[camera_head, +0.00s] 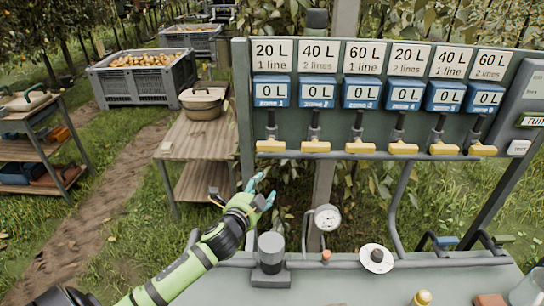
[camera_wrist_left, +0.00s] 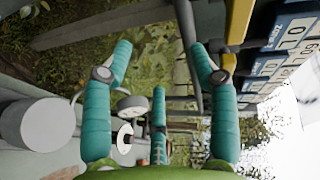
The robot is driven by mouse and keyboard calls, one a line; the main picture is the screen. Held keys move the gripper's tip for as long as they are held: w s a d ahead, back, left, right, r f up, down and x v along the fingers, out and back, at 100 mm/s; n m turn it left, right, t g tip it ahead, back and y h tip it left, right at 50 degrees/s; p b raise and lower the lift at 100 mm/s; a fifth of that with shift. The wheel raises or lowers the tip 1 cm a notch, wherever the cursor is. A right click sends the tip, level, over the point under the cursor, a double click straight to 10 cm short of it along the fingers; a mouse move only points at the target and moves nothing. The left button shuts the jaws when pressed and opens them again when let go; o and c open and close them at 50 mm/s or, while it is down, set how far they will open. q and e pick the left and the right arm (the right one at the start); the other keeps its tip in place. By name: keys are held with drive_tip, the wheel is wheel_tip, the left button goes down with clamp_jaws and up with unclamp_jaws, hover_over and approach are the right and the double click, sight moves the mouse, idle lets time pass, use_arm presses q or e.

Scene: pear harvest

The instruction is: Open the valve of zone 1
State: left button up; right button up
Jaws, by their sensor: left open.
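The zone 1 valve has a yellow handle (camera_head: 271,146), lying crosswise at the far left of the valve row. Above it are the blue zone 1 meter (camera_head: 271,91), reading 0 L, and the label "20 L 1 line" (camera_head: 271,52). My left gripper (camera_head: 260,188) is open and empty, a little below this handle and apart from it. In the left wrist view its teal fingers (camera_wrist_left: 160,60) are spread with nothing between them. A yellow handle (camera_wrist_left: 240,22) shows there at the upper right, beside a finger; I cannot tell for sure which one. My right gripper is out of view.
More yellow valve handles (camera_head: 360,146) continue along the grey panel to the right. Below stand a gauge (camera_head: 328,218), a grey cylinder (camera_head: 271,252) and a grey bench surface (camera_head: 330,285). A wooden table (camera_head: 190,150) with a pot (camera_head: 203,102) stands at left.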

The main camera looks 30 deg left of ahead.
sight(269, 151)
use_arm(q)
drive_tip(key=w+r+m, duration=0.1)
drive_tip(key=r, duration=0.1)
drive_tip(key=w+a+r+m+t, duration=0.1)
drive_tip(key=r, duration=0.2)
drive_tip(key=w+r+m+t, duration=0.1)
drive_tip(key=r, duration=0.1)
drive_tip(key=shift+w+a+r+h, duration=0.1)
drive_tip(key=shift+a+r+h, duration=0.2)
drive_tip(key=shift+a+h, duration=0.1)
drive_tip(key=shift+w+r+p, duration=0.15)
drive_tip(key=shift+w+p, duration=0.1)
drive_tip(key=shift+p, duration=0.15)
drive_tip(key=shift+w+a+f+p, duration=0.15)
drive_tip(key=shift+w+p, duration=0.3)
drive_tip(key=shift+w, duration=1.1)
drive_tip(key=shift+w+a+f+p, duration=0.1)
drive_tip(key=shift+w+a+p, duration=0.25)
drive_tip(key=shift+w, duration=1.15)
drive_tip(key=shift+d, duration=0.1)
drive_tip(key=c, duration=1.2)
